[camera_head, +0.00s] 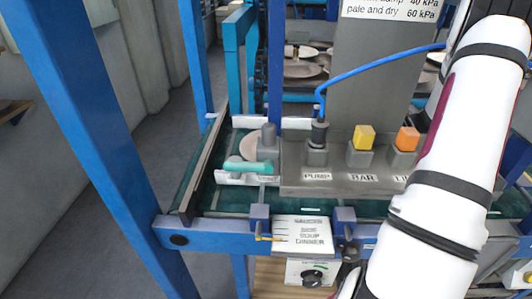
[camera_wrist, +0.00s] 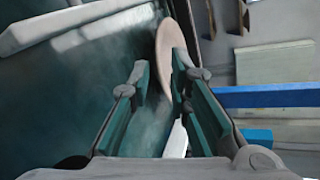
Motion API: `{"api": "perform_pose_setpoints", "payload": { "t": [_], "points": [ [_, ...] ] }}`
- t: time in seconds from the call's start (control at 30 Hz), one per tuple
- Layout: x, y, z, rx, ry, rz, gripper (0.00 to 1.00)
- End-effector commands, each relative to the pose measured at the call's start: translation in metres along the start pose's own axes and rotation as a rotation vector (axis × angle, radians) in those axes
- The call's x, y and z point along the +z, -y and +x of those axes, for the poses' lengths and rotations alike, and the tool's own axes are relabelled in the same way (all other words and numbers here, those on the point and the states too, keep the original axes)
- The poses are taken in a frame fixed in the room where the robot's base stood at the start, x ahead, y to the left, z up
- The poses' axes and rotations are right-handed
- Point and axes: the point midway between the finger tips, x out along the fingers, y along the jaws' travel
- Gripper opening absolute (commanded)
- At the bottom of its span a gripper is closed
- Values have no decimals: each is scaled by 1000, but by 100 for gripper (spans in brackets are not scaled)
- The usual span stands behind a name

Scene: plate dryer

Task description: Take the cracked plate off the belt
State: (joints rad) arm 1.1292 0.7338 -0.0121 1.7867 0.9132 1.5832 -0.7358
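My gripper (camera_wrist: 162,82) is open in the wrist view, with green pads on both fingers. A pinkish plate (camera_wrist: 170,45) shows nearly edge-on beyond the fingers. Its lower end overlaps the right fingertip in the picture; I cannot tell whether they touch. The green belt (camera_wrist: 70,90) lies to the left. No crack can be made out.
A grey control block (camera_head: 300,178) with a yellow knob (camera_head: 364,136) and an orange knob (camera_head: 407,138) stands over the belt. Blue posts (camera_head: 100,140) frame the left. More plates (camera_head: 302,70) sit behind. A label card (camera_head: 302,235) hangs in front.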

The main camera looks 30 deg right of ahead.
Motion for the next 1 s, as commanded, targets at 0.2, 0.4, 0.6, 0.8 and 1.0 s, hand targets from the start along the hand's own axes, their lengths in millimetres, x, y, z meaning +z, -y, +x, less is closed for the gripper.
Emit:
{"api": "perform_pose_setpoints", "payload": {
  "t": [0.2, 0.4, 0.6, 0.8, 1.0],
  "points": [
    [-11, -17, 0, -72, -17, 1, 18],
    [-11, -14, 34, -72, -15, 0, 18],
    [-12, -12, 67, -71, -16, 0, 18],
    [-12, -11, 80, -70, -18, 1, 18],
    [-12, -9, 96, -68, -16, 1, 18]
  ]
}}
